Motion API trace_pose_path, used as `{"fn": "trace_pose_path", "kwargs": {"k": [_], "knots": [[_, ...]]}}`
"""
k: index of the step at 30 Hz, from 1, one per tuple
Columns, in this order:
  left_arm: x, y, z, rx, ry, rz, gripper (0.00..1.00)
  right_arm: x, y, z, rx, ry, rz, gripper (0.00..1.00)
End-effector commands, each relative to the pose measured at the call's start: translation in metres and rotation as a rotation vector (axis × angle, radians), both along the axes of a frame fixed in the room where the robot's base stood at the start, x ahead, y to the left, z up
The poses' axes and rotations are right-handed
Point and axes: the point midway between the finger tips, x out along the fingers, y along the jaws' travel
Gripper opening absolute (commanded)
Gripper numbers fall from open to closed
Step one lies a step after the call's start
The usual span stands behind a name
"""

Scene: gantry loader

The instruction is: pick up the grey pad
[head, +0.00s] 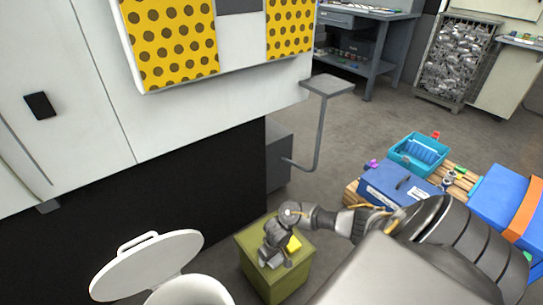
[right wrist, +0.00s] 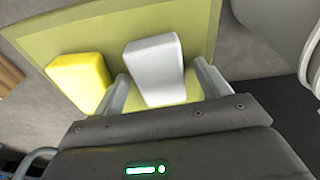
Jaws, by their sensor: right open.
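The grey pad (right wrist: 154,62) is a pale, rounded block on the olive-green top of a low box (head: 262,282). In the right wrist view it lies between the two fingers of my right gripper (right wrist: 161,74), which is open; a gap shows on the right side, while the left finger is close to the pad's edge. A yellow pad (right wrist: 78,80) lies to the left, just outside the left finger, and also shows in the head view (head: 294,243). In the head view my right gripper (head: 272,256) is over the box and largely hides the grey pad. My left gripper is not in view.
A white round bin with a raised lid (head: 150,264) stands left of the box. A large white machine (head: 110,100) with a dark lower panel rises behind. Blue cases (head: 395,188) and a teal crate (head: 419,150) sit on pallets at right. Grey floor beyond is open.

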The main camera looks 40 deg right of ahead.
Motion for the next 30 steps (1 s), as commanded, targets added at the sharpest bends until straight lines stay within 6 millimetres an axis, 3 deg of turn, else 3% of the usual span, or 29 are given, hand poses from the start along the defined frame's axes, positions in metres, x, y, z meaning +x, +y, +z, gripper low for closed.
{"fn": "trace_pose_path", "kwargs": {"k": [5, 16, 30], "knots": [[0.0, 0.0, -0.0001, 0.0, 0.0, 0.0, 0.34, -0.0001, 0.0, -0.0002, 0.0, 0.0, 0.0, 0.75], [0.0, 0.0, -0.0002, 0.0, 0.0, 0.0, 0.34, 0.0, -0.0001, -0.0001, 0.0, 0.0, 0.0, 0.28], [-0.0026, 0.0031, -0.0057, 0.008, 0.025, 0.007, 0.34, 0.0005, 0.0, 0.0089, 0.0, -0.001, 0.001, 0.28]]}}
